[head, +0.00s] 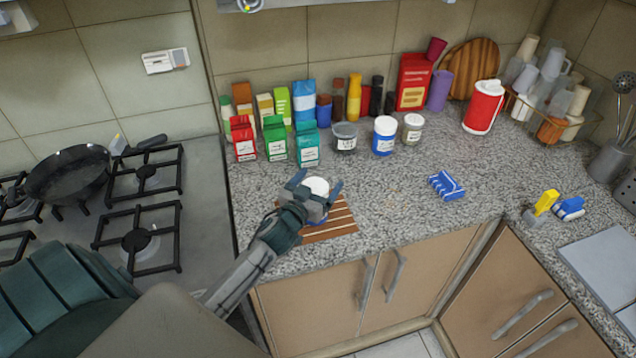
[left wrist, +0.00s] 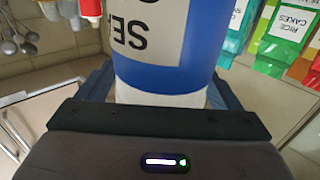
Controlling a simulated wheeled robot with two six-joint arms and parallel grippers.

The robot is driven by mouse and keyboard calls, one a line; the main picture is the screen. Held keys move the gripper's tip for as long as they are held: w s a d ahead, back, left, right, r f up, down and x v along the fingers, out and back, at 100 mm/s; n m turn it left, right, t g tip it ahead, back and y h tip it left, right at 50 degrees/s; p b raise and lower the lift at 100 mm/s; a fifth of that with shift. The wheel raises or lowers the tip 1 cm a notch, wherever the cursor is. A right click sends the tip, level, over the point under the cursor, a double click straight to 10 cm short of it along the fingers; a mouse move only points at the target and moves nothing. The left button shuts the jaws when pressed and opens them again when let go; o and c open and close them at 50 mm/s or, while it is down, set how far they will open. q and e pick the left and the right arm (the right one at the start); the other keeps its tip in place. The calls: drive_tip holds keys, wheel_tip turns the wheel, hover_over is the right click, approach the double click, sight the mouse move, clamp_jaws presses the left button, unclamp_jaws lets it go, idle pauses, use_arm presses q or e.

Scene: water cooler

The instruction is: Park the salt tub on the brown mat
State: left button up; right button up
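The salt tub (head: 317,187), blue with a white lid, is between the fingers of my left gripper (head: 315,190) in the head view. In the left wrist view the tub (left wrist: 165,60) fills the space between the fingers, and part of its label reads "SE" upside down. The gripper looks shut on it. The brown striped mat (head: 341,217) lies at the counter's front edge, directly below and around the tub, partly hidden by the gripper. I cannot tell whether the tub's base touches the mat. My right gripper is not in view.
Another blue tub (head: 384,136) and small jars stand behind, beside red, green and teal cartons (head: 307,144). A blue brush (head: 446,186) lies to the right. The stove with a pan (head: 68,174) is at left. The counter between mat and brush is clear.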

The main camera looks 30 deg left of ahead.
use_arm(q)
drive_tip(key=shift+r, duration=0.2)
drive_tip(key=s+b, duration=0.5)
drive_tip(key=s, duration=0.7)
drive_tip(key=shift+d+b, duration=0.4)
drive_tip(key=shift+d, duration=0.05)
drive_tip(key=shift+f, duration=0.1)
